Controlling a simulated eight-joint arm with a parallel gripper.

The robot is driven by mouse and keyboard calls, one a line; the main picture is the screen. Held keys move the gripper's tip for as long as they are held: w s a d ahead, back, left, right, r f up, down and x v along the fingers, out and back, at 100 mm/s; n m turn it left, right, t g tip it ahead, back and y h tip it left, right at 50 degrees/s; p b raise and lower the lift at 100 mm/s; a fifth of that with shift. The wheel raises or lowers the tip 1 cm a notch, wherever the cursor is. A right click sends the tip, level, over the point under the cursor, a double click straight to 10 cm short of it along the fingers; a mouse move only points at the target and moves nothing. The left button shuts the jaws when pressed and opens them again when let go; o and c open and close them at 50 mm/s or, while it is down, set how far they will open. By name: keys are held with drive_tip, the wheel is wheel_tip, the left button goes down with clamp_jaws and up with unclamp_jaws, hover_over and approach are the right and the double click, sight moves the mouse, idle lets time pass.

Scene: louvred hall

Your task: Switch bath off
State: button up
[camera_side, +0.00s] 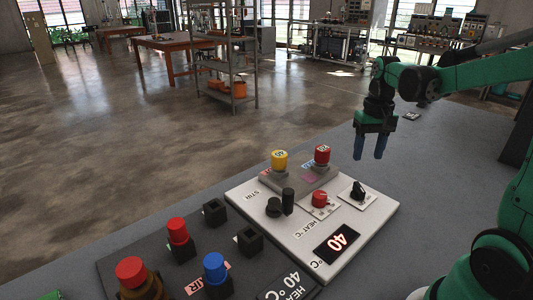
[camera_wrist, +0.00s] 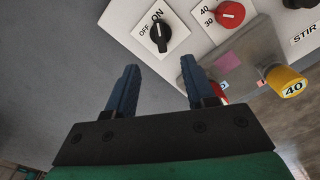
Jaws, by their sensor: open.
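The black rotary switch (camera_side: 358,191) sits on a white plate at the right of the white control panel (camera_side: 376,222). In the wrist view the switch (camera_wrist: 160,36) has OFF and ON labels, and its pale pointer mark appears to face ON. My gripper (camera_side: 370,148) hangs fingers-down above the bench, beyond the switch and apart from it. Its two blue fingers (camera_wrist: 160,88) are spread with nothing between them.
A red heat knob (camera_side: 319,198) sits beside the switch. A grey block holds yellow-capped (camera_side: 280,160) and red-capped (camera_side: 322,154) vials. A black stir knob (camera_side: 274,207) is at left. A dark unit with several capped vials stands in front. Bare bench lies right of the panel.

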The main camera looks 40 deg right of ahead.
sight(360, 186)
drive_tip(key=shift+f, duration=4.75)
clamp_jaws()
